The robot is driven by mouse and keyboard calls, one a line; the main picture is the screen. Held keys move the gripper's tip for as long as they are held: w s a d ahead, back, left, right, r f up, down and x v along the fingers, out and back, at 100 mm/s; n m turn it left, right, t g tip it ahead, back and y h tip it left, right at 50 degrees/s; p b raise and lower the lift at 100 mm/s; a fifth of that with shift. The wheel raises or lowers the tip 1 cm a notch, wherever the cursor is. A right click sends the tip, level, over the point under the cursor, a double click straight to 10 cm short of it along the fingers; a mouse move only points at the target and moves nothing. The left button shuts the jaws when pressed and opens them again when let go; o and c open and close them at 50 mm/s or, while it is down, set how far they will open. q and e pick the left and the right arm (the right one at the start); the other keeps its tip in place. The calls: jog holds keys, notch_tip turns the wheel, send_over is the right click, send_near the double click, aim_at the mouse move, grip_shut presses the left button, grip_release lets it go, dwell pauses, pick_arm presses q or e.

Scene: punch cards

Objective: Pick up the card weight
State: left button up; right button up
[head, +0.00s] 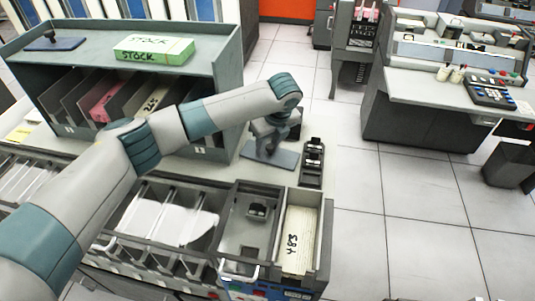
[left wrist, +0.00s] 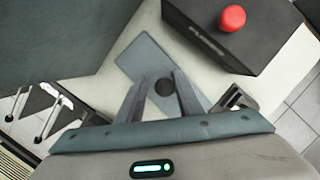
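The card weight appears to be the flat blue-grey plate (head: 285,159) with a dark round knob, lying on the pale counter right of the shelf unit. In the left wrist view the plate (left wrist: 145,55) lies below my left gripper (left wrist: 162,88), and its dark knob (left wrist: 165,87) shows between the two fingertips. Gaps show on both sides of the knob, so the fingers are open. In the head view my left gripper (head: 268,136) points down over the plate and hides its middle. I cannot tell the height left between fingertips and plate. My right gripper is not in view.
A similar plate with a knob (head: 55,43) lies on the shelf unit. A black rack (head: 312,165) stands close right of the plate. A black box with a red button (left wrist: 232,18) is near it.

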aim_at(268, 144)
pick_arm(q)
jog(key=shift+s+f, duration=0.1)
jog(key=shift+f, duration=0.1)
grip_shut()
jog(key=shift+w+r+b, duration=0.2)
jog(key=shift+r+b, duration=0.15)
jog(key=shift+b, duration=0.15)
jog(key=v, duration=0.1)
jog(key=b+v, duration=0.2)
jog(key=shift+w+d+r, duration=0.1)
jog(key=shift+w+r, duration=0.1)
jog(key=shift+w, duration=0.05)
jog(key=s+d+r+b, duration=0.4)
jog(key=d+r, duration=0.3)
jog(key=d, duration=0.3)
jog(key=shift+b, duration=0.35)
jog(key=shift+s, duration=0.1)
